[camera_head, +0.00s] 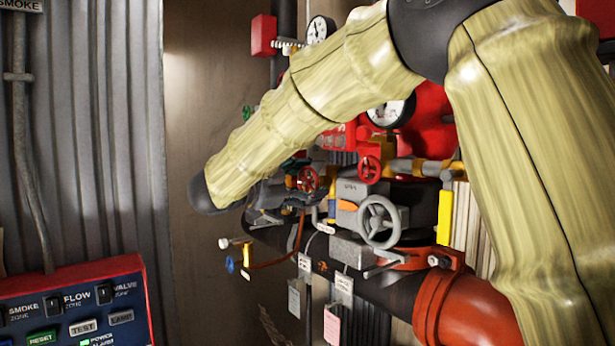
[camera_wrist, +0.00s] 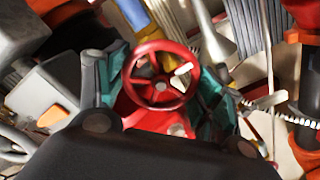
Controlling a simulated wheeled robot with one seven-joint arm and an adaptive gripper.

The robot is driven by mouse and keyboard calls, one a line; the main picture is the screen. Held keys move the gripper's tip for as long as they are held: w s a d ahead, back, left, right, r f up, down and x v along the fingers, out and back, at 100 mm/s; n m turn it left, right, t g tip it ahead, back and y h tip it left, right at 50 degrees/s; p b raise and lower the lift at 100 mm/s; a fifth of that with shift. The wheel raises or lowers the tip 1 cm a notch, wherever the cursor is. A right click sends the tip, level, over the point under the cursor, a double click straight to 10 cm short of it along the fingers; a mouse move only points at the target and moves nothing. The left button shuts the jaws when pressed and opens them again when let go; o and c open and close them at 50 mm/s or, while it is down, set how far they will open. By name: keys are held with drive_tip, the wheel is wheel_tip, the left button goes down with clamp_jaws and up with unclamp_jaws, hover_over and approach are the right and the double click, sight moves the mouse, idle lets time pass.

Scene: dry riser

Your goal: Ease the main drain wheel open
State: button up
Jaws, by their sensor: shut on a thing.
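A small red handwheel (camera_wrist: 160,52) sits between the two teal-padded fingers of my gripper (camera_wrist: 160,80) in the wrist view. The fingers are shut on it from both sides of its rim. In the head view the red wheel (camera_head: 308,178) shows just right of my gripper (camera_head: 293,164), which is partly hidden among the valve parts. A second red handwheel (camera_head: 370,168) stands to its right. I cannot read any tag that names the main drain wheel.
A larger grey handwheel (camera_head: 380,222) is on the grey valve body, right of my gripper. A blue knob (camera_head: 230,264) hangs lower left. Pressure gauges (camera_head: 390,112) are above. A red-edged control panel (camera_head: 75,300) stands at the lower left. Pipes crowd the gripper closely.

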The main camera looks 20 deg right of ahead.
drive_tip(key=shift+n+p, duration=0.7)
drive_tip(key=shift+n, duration=0.5)
drive_tip(key=o, duration=1)
drive_tip(key=shift+o, duration=0.2)
drive_tip(key=v, duration=1.2)
